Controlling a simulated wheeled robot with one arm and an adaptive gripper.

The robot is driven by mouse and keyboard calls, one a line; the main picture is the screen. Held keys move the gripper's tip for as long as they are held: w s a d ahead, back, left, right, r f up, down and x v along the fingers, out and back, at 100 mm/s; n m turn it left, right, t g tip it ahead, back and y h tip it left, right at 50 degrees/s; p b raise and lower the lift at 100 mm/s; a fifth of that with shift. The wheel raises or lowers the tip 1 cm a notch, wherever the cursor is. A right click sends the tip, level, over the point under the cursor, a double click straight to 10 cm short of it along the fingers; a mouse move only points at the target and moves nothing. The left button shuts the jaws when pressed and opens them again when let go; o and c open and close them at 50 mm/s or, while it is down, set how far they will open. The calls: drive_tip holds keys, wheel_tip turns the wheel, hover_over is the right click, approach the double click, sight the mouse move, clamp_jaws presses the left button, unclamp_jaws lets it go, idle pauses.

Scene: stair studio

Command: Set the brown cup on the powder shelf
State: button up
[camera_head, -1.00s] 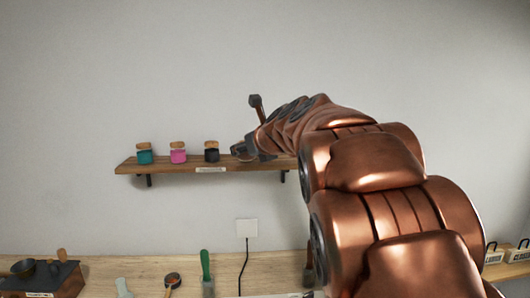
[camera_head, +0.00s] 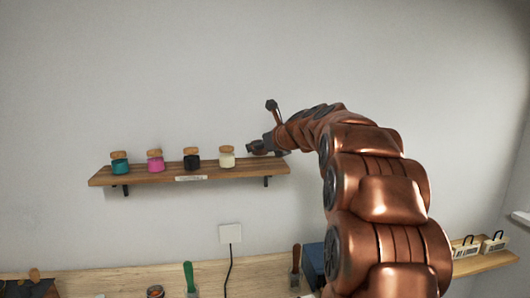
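The powder shelf (camera_head: 137,178) is a wooden board on the wall, left of centre, with a small white label on its front edge. A teal jar (camera_head: 120,167), a pink jar (camera_head: 155,164), a black jar (camera_head: 192,161) and a cream jar (camera_head: 227,160), all with cork lids, stand on it in a row. My gripper (camera_head: 254,148) is at the shelf's right end, beside the cream jar, pointing left. It is small and dark here, and its finger opening cannot be made out. I cannot make out the brown cup.
My copper arm fills the right-centre. Below are a wooden counter (camera_head: 258,271) with a green-handled tool (camera_head: 189,277) and a brown-handled tool (camera_head: 295,262), and a wall socket (camera_head: 230,233) with a hanging cord. Labelled boxes (camera_head: 466,247) stand at right. The wall above the shelf is clear.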

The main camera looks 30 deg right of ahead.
sight(265, 154)
drive_tip(key=shift+w+d+f, duration=0.1)
drive_tip(key=shift+w+d, duration=0.1)
drive_tip(key=shift+d, duration=0.75)
drive_tip(key=shift+a+f, duration=0.1)
drive_tip(key=shift+f, duration=1.6)
drive_tip(key=o, duration=1.2)
drive_tip(key=shift+f, duration=0.1)
drive_tip(key=shift+c, duration=0.2)
drive_tip(key=b+v, duration=0.2)
drive_tip(key=v, duration=1)
